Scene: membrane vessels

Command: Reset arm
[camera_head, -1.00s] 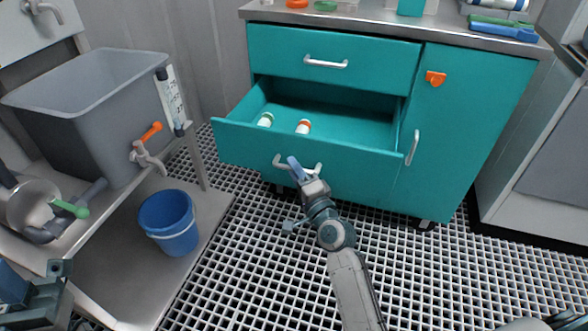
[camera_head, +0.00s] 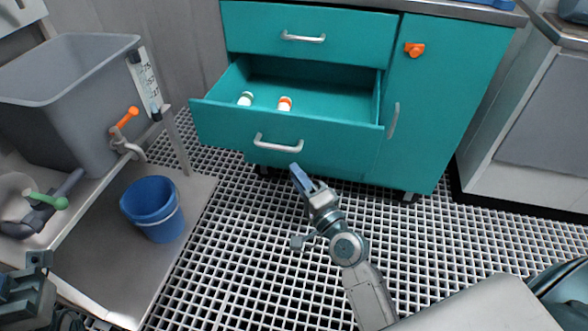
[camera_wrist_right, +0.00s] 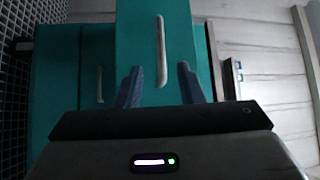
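My right gripper (camera_head: 304,178) is in front of the open teal drawer (camera_head: 225,123), below and right of its pale handle (camera_head: 278,143). A gap shows between the gripper and the handle. In the right wrist view, the two blue fingers of my right gripper (camera_wrist_right: 160,70) stand wide apart with nothing between them. A pale handle (camera_wrist_right: 161,40) shows beyond them on a teal front. My left gripper (camera_head: 28,289) is only partly in view at the lower left edge, and its fingers cannot be made out.
The drawer holds a white bottle with a green cap (camera_head: 246,98) and one with an orange cap (camera_head: 284,103). The teal cabinet (camera_head: 440,110) stands behind. A blue bucket (camera_head: 152,208) and a grey tank (camera_head: 70,105) are left. The grated floor (camera_head: 250,250) is clear in front.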

